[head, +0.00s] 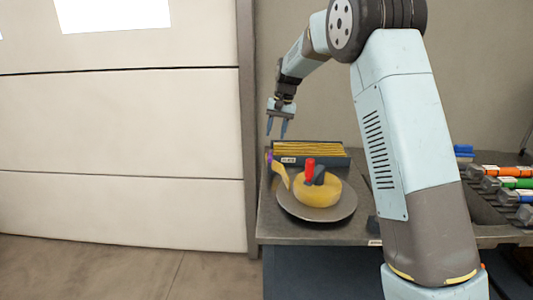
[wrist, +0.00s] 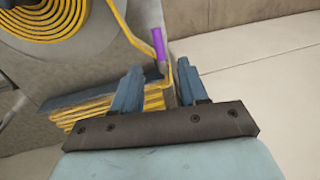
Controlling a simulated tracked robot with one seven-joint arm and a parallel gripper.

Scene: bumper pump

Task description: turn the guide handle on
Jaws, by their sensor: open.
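A purple handle (wrist: 158,43) stands on a bent yellow guide arm in the wrist view, just beyond the gap between my fingertips. In the head view the purple handle (head: 269,157) is small, at the left end of the yellow guide (head: 281,172). The guide is beside a yellow coil (head: 317,195) on a round grey plate (head: 318,213). My gripper (head: 276,134) is open and empty, pointing down above the back left of the bench. In the wrist view both fingers of my gripper (wrist: 160,73) show, apart, with nothing between them; the exact distance to the handle is unclear.
A red knob (head: 310,170) and a dark part stand on top of the coil. A dark tray of yellow rods (head: 310,150) lies behind it. A rack with coloured handles (head: 505,184) is at the right. A pale wall (head: 120,150) stands left of the bench.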

